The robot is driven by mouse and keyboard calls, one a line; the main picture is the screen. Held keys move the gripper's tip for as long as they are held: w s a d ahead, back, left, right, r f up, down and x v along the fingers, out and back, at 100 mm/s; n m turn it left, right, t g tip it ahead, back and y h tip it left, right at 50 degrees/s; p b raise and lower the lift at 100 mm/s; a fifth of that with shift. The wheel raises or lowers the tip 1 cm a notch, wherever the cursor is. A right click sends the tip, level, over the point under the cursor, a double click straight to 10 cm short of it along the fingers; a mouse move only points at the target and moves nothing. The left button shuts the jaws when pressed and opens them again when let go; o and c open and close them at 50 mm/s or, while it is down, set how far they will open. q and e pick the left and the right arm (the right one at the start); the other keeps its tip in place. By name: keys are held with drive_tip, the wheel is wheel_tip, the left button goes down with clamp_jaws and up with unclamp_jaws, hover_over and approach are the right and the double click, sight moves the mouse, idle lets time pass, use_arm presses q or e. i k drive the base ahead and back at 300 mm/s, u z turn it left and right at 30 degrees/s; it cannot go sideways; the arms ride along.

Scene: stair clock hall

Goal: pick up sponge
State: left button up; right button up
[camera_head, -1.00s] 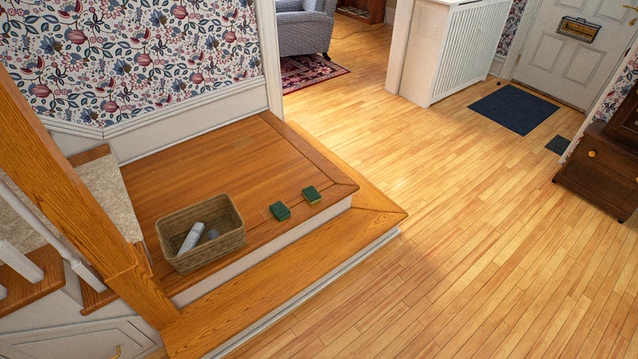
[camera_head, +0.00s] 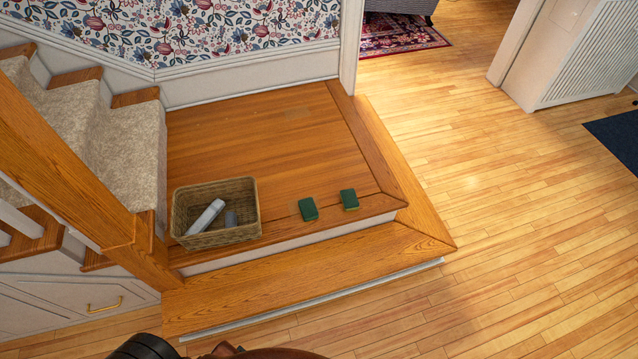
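Two green sponges lie on the wooden landing (camera_head: 270,135) near its front edge. The left sponge (camera_head: 308,209) lies flat, a short way right of the basket. The right sponge (camera_head: 349,199) lies a little apart from it and shows a thin yellowish lower edge. Neither of my grippers is in view, and nothing touches the sponges.
A wicker basket (camera_head: 216,235) with a white bottle (camera_head: 206,216) and a small grey item stands left of the sponges. A lower wooden step (camera_head: 300,278) runs in front. A wooden post and carpeted stairs (camera_head: 125,135) stand at left. The floor (camera_head: 500,230) at right is clear.

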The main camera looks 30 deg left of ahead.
sight(349, 198)
drive_tip(key=u, duration=0.9)
drive_tip(key=i, duration=0.85)
drive_tip(key=u, duration=0.9)
